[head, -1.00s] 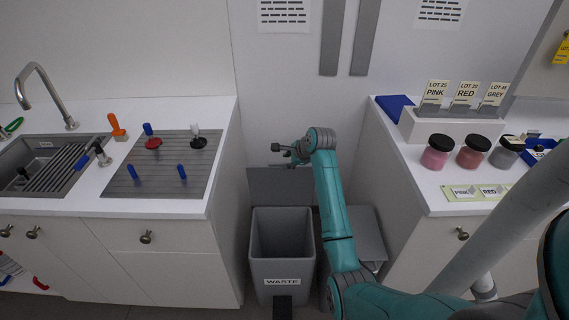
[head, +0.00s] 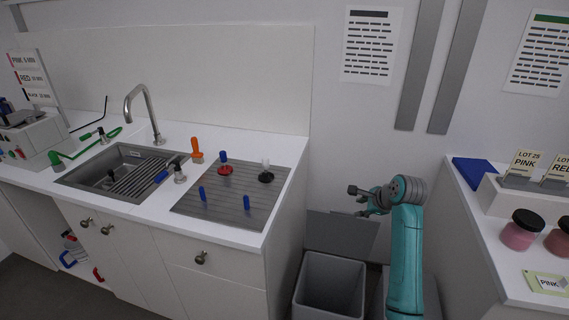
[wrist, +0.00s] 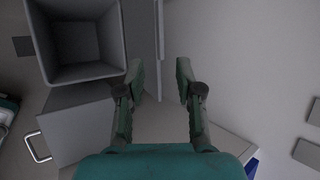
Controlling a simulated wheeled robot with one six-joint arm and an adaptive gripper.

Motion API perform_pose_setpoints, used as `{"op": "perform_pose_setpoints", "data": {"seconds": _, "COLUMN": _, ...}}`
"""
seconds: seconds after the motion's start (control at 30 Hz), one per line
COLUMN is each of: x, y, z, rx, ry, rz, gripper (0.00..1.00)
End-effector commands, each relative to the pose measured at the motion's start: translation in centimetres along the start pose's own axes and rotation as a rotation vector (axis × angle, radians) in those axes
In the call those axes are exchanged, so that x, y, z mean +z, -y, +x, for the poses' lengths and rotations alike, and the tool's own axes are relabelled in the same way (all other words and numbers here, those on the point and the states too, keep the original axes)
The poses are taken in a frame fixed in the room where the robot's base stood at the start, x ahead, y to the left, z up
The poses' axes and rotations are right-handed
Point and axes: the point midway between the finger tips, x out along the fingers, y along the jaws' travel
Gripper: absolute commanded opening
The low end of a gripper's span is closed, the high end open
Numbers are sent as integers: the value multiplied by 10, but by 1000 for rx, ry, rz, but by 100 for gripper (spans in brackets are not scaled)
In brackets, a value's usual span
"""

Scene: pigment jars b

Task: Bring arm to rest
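My teal arm rises in the gap between the two counters in the head view. My gripper (head: 364,200) is at its end, pointing left above the grey waste bin (head: 330,286). In the wrist view my gripper (wrist: 158,80) has its two fingers apart with nothing between them. The waste bin also shows in the wrist view (wrist: 76,82), to the left of the fingers, and its visible inside looks empty.
The left counter holds a sink (head: 115,172) with a tap (head: 146,110) and a grey ribbed mat (head: 232,196) with several stoppers or tools. The right counter holds a pink jar (head: 520,232), lot cards (head: 526,162) and a blue item (head: 474,172). The gap between counters is narrow.

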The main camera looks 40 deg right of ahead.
Motion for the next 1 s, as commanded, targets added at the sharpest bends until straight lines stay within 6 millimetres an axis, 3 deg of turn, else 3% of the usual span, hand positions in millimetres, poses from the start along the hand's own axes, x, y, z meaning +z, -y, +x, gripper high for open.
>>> {"op": "perform_pose_setpoints", "data": {"seconds": 0.23, "x": 2, "y": -6, "z": 4, "rx": -1, "ry": 2, "rz": -11, "gripper": 35}}
{"op": "perform_pose_setpoints", "data": {"seconds": 0.37, "x": 11, "y": -33, "z": 19, "rx": -13, "ry": 9, "rz": -73, "gripper": 35}}
{"op": "perform_pose_setpoints", "data": {"seconds": 0.5, "x": 28, "y": -85, "z": 41, "rx": -43, "ry": 19, "rz": -197, "gripper": 35}}
{"op": "perform_pose_setpoints", "data": {"seconds": 0.7, "x": 50, "y": -162, "z": 58, "rx": -99, "ry": 26, "rz": -399, "gripper": 35}}
{"op": "perform_pose_setpoints", "data": {"seconds": 1.0, "x": 72, "y": -274, "z": 49, "rx": -188, "ry": 20, "rz": -715, "gripper": 35}}
